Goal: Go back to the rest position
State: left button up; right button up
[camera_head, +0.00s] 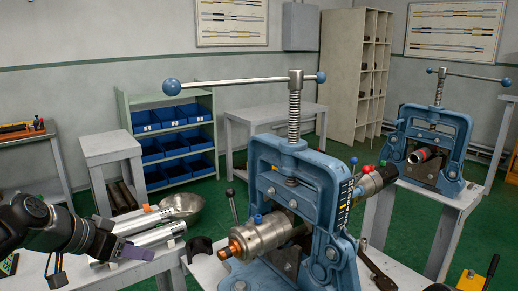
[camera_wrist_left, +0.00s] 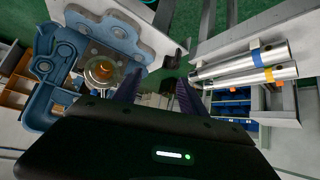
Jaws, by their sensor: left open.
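My left gripper (camera_head: 136,252) comes in from the left, beside the steel pipes and left of the near blue pipe vise (camera_head: 300,190). In the left wrist view its two dark purple fingers (camera_wrist_left: 157,90) stand apart with nothing between them. The vise has a long handle bar on top and a metal cylinder with an orange-brown end (camera_head: 258,238) on its near side. In the left wrist view the blue vise (camera_wrist_left: 45,95) is at the left, clear of the fingers. My right gripper is not in view.
Steel pipes (camera_head: 155,237) with coloured bands lie on a pale table, near a metal bowl (camera_head: 183,207). A second blue vise (camera_head: 430,145) stands on a table at the right. A shelf with blue bins (camera_head: 170,145) is behind. Green floor shows between the tables.

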pick_arm(q)
jog(key=w+d+f+n+y+p, duration=0.1)
jog(key=w+d+f+n, duration=0.15)
jog(key=f, duration=0.55)
jog(key=w+d+f+n+y+p, duration=0.1)
jog(key=f+n, duration=0.2)
jog(key=f, duration=0.4)
jog(key=s+d+f+n+g+p, duration=0.1)
jog(key=s+d+f, duration=0.15)
jog(key=f, duration=0.35)
jog(key=s+d+f+p, duration=0.1)
jog(key=s+d+f, duration=0.15)
jog(key=f, duration=0.35)
jog(key=s+d+f+g+p, duration=0.1)
jog(key=s+d+f+g, duration=0.1)
jog(key=s, duration=0.6)
jog(key=s+d+f+g+h+p, duration=0.1)
jog(key=s+d+f+g+p, duration=0.1)
jog(key=s+d+f, duration=0.3)
jog(key=s+d+f+g+p, duration=0.2)
jog(key=s+d+f, duration=0.2)
jog(key=s, duration=0.7)
jog(key=shift+a+x, duration=0.2)
jog(key=shift+x, duration=1.05)
jog(key=shift+s+n, duration=0.1)
jog(key=shift+n, duration=0.15)
jog(key=shift+c, duration=0.2)
